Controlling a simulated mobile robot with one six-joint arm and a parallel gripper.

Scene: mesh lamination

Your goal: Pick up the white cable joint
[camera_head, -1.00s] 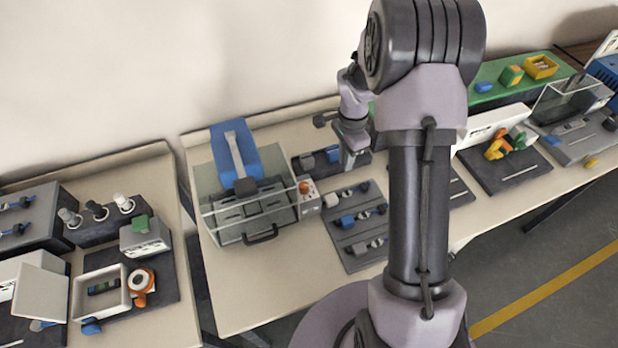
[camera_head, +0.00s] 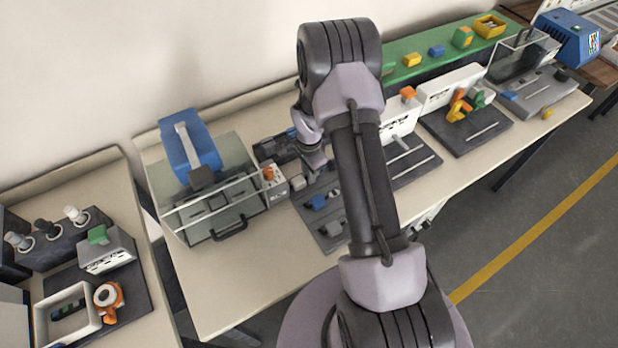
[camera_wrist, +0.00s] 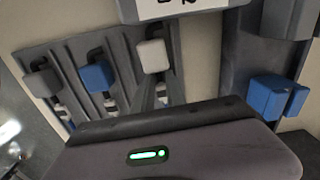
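The white cable joint (camera_wrist: 153,56) is a pale rounded block at the top of a slot in the grey grooved tray (camera_wrist: 67,58) in the wrist view. In the head view the pale block (camera_head: 298,183) is near the tray's upper left corner, above a blue one. My gripper (camera_head: 317,160) is over the tray's far end in the head view, partly hidden by my arm. Its dark housing (camera_wrist: 170,150) with a green light fills the bottom of the wrist view.
Beside the white joint are a blue block (camera_wrist: 97,76) and a grey block (camera_wrist: 42,83). A dark holder with blue blocks (camera_wrist: 268,97) stands at right. A clear-walled box (camera_head: 222,213) and a small box with an orange button (camera_head: 275,185) stand left of the tray.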

